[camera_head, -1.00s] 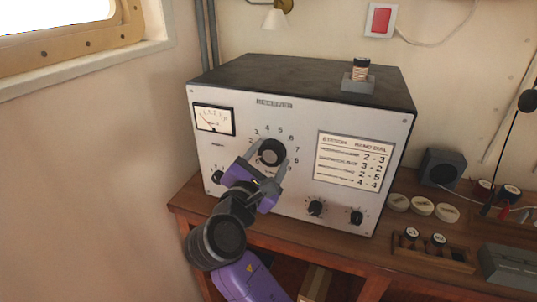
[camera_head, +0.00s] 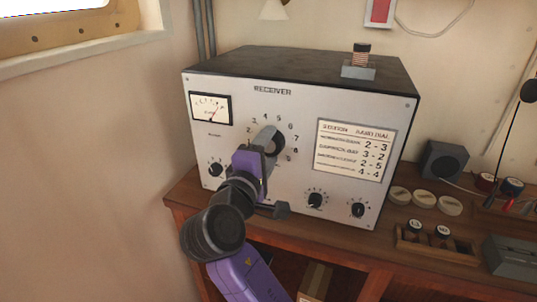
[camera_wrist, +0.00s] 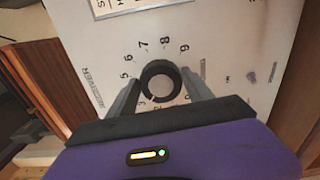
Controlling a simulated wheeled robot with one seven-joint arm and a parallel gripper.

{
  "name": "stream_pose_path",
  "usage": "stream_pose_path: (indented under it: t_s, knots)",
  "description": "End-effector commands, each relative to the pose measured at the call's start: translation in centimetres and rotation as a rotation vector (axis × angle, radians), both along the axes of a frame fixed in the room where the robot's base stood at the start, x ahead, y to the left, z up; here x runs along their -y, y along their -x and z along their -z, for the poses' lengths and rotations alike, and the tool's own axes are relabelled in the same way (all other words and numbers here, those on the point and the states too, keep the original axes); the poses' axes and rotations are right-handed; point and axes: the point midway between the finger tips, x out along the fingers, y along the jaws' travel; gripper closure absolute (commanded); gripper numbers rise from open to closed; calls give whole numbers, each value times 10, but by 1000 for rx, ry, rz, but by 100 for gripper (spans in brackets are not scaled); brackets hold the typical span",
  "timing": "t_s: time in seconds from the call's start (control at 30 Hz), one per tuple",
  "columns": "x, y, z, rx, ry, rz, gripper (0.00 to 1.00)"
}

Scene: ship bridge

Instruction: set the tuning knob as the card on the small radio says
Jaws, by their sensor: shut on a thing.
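The large knob (camera_head: 268,141) sits mid-front on the receiver (camera_head: 225,150), inside a ring of numbers. My gripper (camera_head: 258,158) is shut on it, one finger on either side. In the wrist view the same knob (camera_wrist: 160,82) is between the fingers (camera_wrist: 162,92), with a pale mark on its lower-left edge there. Some numbers are hidden by the gripper. The card (camera_head: 354,150) right of the knob has several rows, with 2-3, 3-2, 2-5 and 4-4 at their right; the station names are too small to read surely. The meter (camera_head: 211,108) is at upper left.
Smaller knobs sit along the panel's bottom, including one at right (camera_head: 357,210). A dark speaker-like box (camera_head: 443,161), pale discs (camera_head: 424,199) and a wooden rack (camera_head: 437,244) stand right on the desk. A block with a coil (camera_head: 358,70) is on the receiver.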

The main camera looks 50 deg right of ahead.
Motion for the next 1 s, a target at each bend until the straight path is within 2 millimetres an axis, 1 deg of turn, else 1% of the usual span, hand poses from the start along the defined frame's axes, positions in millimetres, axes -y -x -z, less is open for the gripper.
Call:
stream_pose_path:
  t_s: [0.03, 0.13, 0.7, 1.0]
  knots:
    - [0, 1, 4, 41, -16, 2, 81]
    - [0, 1, 6, 130, -48, 2, 81]
    - [0, -1, 11, 637, -233, 2, 81]
    - [-1, -2, 11, 863, -316, 4, 81]
